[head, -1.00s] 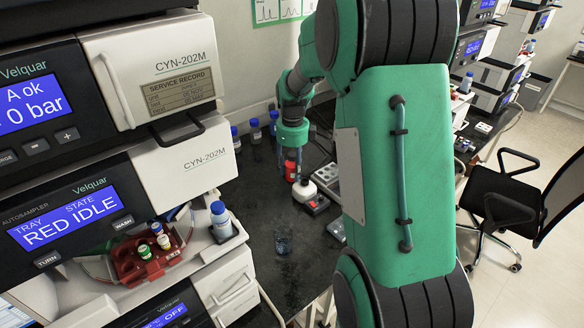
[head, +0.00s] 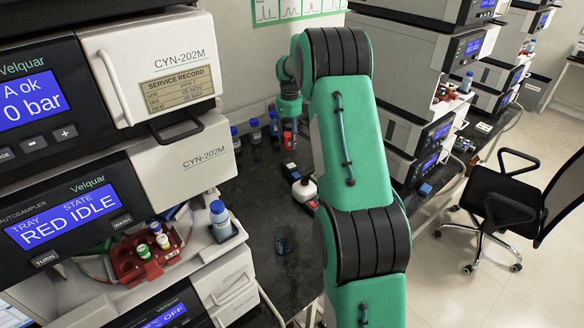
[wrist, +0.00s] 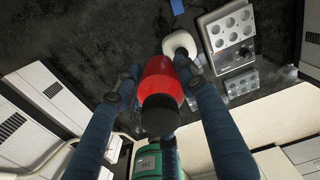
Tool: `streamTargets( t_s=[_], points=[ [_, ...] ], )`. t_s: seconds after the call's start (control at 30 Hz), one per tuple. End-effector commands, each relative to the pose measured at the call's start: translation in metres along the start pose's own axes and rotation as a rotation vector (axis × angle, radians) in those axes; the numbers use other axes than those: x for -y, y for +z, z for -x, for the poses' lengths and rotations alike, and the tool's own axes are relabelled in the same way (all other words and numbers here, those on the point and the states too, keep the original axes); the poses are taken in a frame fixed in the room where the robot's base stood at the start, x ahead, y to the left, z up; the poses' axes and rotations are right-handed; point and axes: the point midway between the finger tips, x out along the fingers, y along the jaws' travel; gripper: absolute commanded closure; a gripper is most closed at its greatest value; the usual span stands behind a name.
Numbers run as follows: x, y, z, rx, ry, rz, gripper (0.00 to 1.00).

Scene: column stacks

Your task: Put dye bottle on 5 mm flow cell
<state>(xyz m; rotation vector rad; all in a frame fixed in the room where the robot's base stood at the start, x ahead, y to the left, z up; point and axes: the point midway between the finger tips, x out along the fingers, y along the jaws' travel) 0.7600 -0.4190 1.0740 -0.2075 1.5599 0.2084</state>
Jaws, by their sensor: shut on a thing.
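A red bottle with a black cap (wrist: 160,85), which I take as the dye bottle, sits between the fingers of my gripper (wrist: 158,75) in the wrist view. The fingers are shut on its sides. In the head view the red bottle (head: 288,139) shows small at the end of my arm, below my gripper (head: 289,127), above the dark bench. I cannot make out which thing is the 5 mm flow cell.
A white-topped device (head: 304,188) stands on the bench and also shows in the wrist view (wrist: 180,44). A grey block with round wells (wrist: 231,35) is beside it. Blue-capped bottles (head: 255,131) stand at the back.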

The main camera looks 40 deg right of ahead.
Motion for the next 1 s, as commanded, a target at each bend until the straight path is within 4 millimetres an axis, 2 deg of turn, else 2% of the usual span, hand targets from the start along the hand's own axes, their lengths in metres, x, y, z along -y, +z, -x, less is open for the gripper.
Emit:
streamTargets(
  t_s=[0.1, 0.6, 1.0],
  points=[
    [0.019, 0.013, -0.008, 0.001, 0.000, -0.006, 0.91],
    [0.087, 0.056, -0.042, 0.000, 0.001, -0.029, 0.91],
    [0.117, 0.073, -0.062, 0.001, -0.001, -0.040, 0.91]
  ],
)
